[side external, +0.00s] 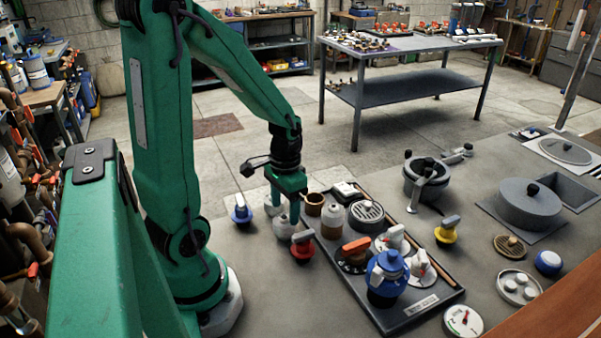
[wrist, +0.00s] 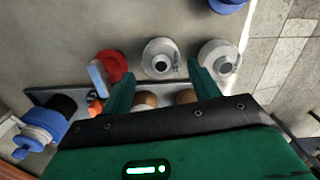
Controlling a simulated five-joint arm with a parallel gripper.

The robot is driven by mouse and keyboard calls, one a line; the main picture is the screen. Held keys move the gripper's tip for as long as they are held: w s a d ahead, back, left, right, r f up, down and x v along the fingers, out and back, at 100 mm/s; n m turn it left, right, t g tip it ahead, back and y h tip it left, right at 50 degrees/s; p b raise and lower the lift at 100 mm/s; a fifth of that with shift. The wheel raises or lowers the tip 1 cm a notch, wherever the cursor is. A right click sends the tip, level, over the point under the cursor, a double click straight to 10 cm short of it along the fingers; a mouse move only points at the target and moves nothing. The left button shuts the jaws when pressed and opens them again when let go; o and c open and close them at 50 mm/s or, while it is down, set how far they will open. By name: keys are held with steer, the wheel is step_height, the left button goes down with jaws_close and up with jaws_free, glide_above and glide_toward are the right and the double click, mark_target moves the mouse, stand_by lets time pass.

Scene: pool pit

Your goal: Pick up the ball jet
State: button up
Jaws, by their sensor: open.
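Two pale round fittings with grey ball-like centres look like ball jets; I cannot tell them apart by type. One pale fitting (wrist: 160,58) lies just ahead of my gripper (wrist: 157,80), between the lines of its two green fingers. The other pale fitting (wrist: 219,62) is to its right, beyond the right finger. In the side view my gripper (side external: 284,207) points down, open, with a pale fitting (side external: 282,226) at its fingertips, partly hidden. No grip on it shows.
A red-based valve (side external: 303,248) stands close on the near side, and a blue valve (side external: 240,212) on the left. A brown pot (side external: 315,204) and a dark tray (side external: 428,303) with several fittings are to the right.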

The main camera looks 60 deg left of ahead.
mark_target(285, 220)
steer(key=shift+f, duration=0.3)
steer(key=shift+s+f, duration=0.15)
steer(key=shift+f, duration=2.3)
steer(key=c, duration=0.7)
